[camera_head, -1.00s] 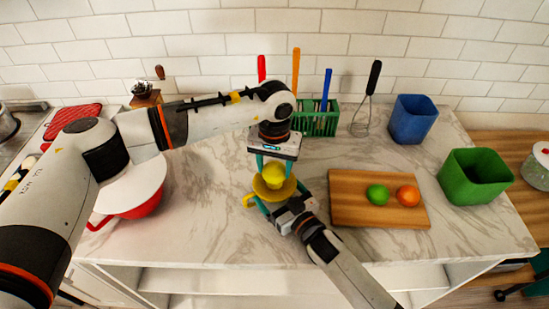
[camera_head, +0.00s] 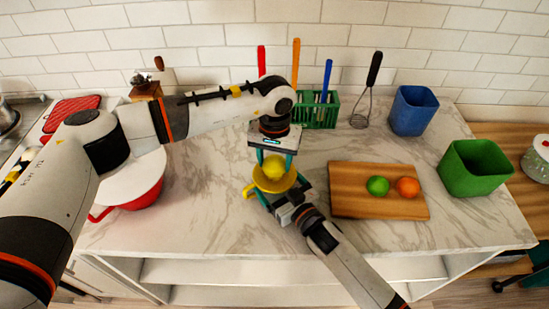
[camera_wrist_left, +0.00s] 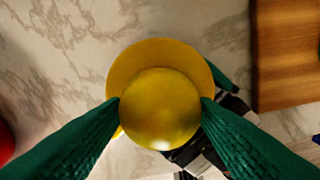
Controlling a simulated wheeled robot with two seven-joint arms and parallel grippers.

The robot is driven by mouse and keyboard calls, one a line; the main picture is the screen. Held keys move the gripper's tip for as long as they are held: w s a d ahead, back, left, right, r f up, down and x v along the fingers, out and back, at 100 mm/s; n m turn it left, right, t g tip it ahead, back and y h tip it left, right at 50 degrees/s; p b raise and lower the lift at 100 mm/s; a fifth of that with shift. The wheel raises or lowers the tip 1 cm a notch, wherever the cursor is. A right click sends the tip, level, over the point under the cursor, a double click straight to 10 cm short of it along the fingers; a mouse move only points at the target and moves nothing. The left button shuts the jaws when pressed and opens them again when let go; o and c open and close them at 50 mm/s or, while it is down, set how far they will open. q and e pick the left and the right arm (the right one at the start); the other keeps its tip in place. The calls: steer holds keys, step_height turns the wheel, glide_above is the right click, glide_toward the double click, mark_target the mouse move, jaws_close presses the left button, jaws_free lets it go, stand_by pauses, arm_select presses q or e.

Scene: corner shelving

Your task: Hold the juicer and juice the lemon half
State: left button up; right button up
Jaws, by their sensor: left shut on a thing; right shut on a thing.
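The yellow lemon half (camera_head: 274,167) is held between the green fingertips of my left gripper (camera_head: 274,158), which points down over the juicer. In the left wrist view the lemon (camera_wrist_left: 160,108) sits between the two fingers of my left gripper (camera_wrist_left: 160,105), in front of the juicer's dish. The yellow juicer (camera_head: 262,181) stands on the counter directly below, its handle to the left. It also shows in the left wrist view (camera_wrist_left: 155,54). My right gripper (camera_head: 276,197) is shut on the juicer from the front right. The lemon hides the juicer's cone, so I cannot tell whether they touch.
A cutting board (camera_head: 345,205) with a lime (camera_head: 378,186) and an orange (camera_head: 408,187) lies to the right. A green bin (camera_head: 474,172) and a blue bin (camera_head: 412,110) stand beyond. A green utensil holder (camera_head: 318,112) stands behind; a red pot (camera_head: 140,197) is at left.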

arm_select(q)
steer(key=shift+f, duration=0.45)
stand_by(0.3)
steer(key=n, duration=0.5)
steer(key=shift+f+n, duration=0.1)
steer(key=shift+n, duration=0.3)
arm_select(e)
steer(key=shift+r, duration=0.1)
arm_select(q)
steer(key=m, duration=0.5)
steer(key=shift+m, duration=0.4)
steer(key=m, duration=0.5)
steer(key=shift+s+a+f+m, duration=0.1)
steer(key=shift+m, duration=0.3)
arm_select(e)
steer(key=shift+a, duration=0.1)
